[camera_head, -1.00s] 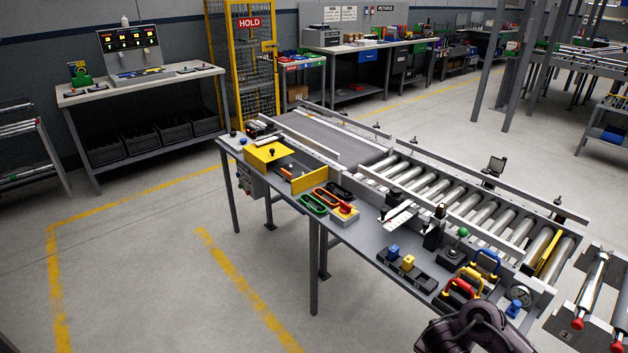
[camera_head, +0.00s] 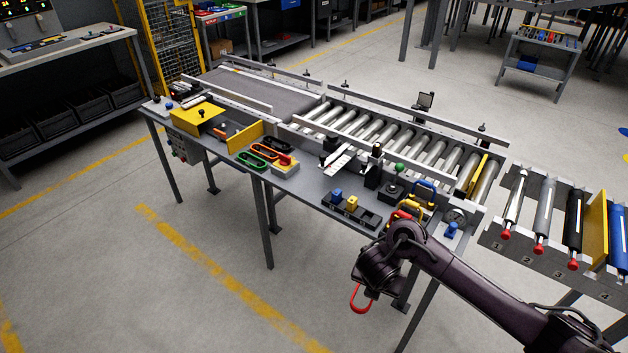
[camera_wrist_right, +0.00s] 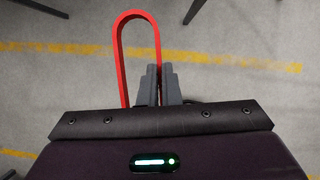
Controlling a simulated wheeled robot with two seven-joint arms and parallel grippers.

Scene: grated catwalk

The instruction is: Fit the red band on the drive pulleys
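The red band (camera_head: 359,300) is a thin U-shaped loop below my right gripper (camera_head: 368,284) in the head view, over the floor in front of the bench. In the right wrist view the band (camera_wrist_right: 137,18) arches ahead of the fingers, and one leg runs down between them. My right gripper (camera_wrist_right: 161,84) is shut on that leg. Green (camera_head: 250,159), red (camera_head: 265,153) and black (camera_head: 278,143) oval loops lie on the bench; I cannot tell whether these are the drive pulleys. My left gripper is out of view.
A roller rack (camera_head: 550,240) stands right. Floor in front is clear.

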